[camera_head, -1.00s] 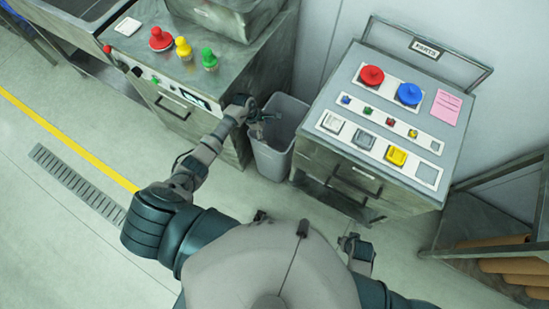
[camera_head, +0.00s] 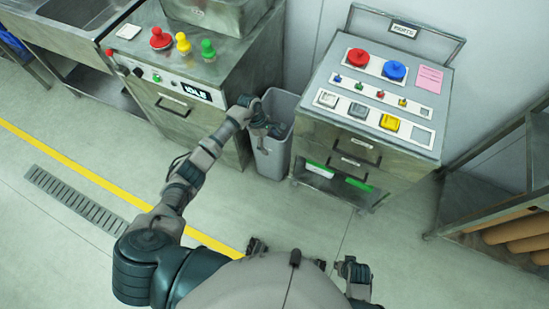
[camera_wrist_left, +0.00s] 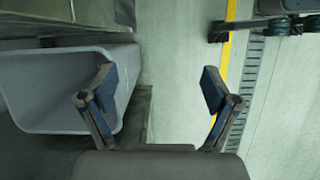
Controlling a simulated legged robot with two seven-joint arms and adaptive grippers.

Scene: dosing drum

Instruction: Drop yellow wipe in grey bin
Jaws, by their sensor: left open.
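The grey bin (camera_head: 270,160) stands on the floor between the two cabinets; its pale inside also shows at the left of the left wrist view (camera_wrist_left: 45,85). My left gripper (camera_head: 270,127) is at the bin's rim in the head view. In the left wrist view (camera_wrist_left: 160,82) its fingers are wide apart with nothing between them; the left finger overlaps the bin's edge. I see no loose yellow wipe; the bin's bottom is hidden.
The left cabinet (camera_head: 190,90) carries red, yellow and green knobs and a display reading IDLE. The right cabinet (camera_head: 330,160) has a PARTS sign, coloured parts and a pink note. A shelf with brown rolls (camera_head: 510,232) stands at right. The floor in front is open.

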